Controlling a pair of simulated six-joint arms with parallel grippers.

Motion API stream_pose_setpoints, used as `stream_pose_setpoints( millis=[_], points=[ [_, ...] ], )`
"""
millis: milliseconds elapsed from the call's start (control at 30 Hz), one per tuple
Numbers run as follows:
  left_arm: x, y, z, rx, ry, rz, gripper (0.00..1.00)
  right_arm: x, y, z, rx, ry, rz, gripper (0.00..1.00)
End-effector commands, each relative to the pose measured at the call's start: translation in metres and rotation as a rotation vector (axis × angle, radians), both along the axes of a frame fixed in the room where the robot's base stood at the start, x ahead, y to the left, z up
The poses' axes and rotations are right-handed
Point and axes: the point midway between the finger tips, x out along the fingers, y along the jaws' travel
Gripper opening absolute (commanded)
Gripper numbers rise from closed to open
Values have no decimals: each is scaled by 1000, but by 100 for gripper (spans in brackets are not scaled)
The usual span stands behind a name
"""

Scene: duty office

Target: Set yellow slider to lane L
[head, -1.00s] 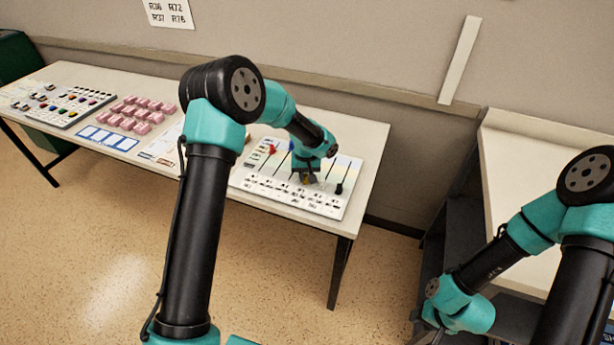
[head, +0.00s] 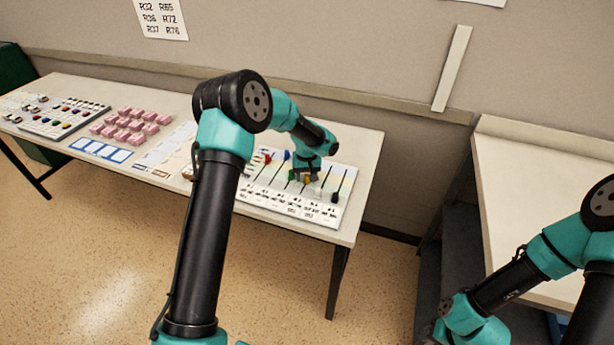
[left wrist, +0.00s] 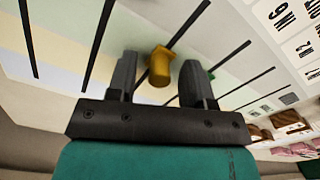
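The yellow slider (head: 306,179) is a small knob on a white slider panel (head: 330,216) at the right end of the long table. In the left wrist view the yellow knob (left wrist: 160,66) sits on a dark slot, between the fingers of my left gripper (left wrist: 161,80). A narrow gap shows on each side of the knob, so the fingers are open around it. In the head view my left gripper (head: 303,173) is low over the panel and partly hides the slots. My right gripper (head: 432,338) is at the bottom edge, mostly cut off, away from the panel.
The panel also has a red knob (head: 268,157), a blue knob (head: 287,155) and a black knob (head: 334,196). Lane markings are too small to read. Pink blocks (head: 128,125) and a button board (head: 62,118) stand further left. A second table (head: 520,190) is at right.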

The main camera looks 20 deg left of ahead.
Motion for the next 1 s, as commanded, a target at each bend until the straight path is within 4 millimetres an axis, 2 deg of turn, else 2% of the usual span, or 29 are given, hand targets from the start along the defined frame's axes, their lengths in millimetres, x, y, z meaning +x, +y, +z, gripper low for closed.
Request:
stream_pose_setpoints(
  millis=[267, 467, 1000],
  points=[
    [0, 0, 2, 0, 0, 0, 47, 0, 0, 0, 0, 0, 0, 43],
    [0, 0, 18, 0, -2, 1, 47, 0, 0, 0, 0, 0, 0, 43],
    [1, 0, 118, 0, -4, 0, 47, 0, 0, 0, 0, 0, 0, 43]
  ],
)
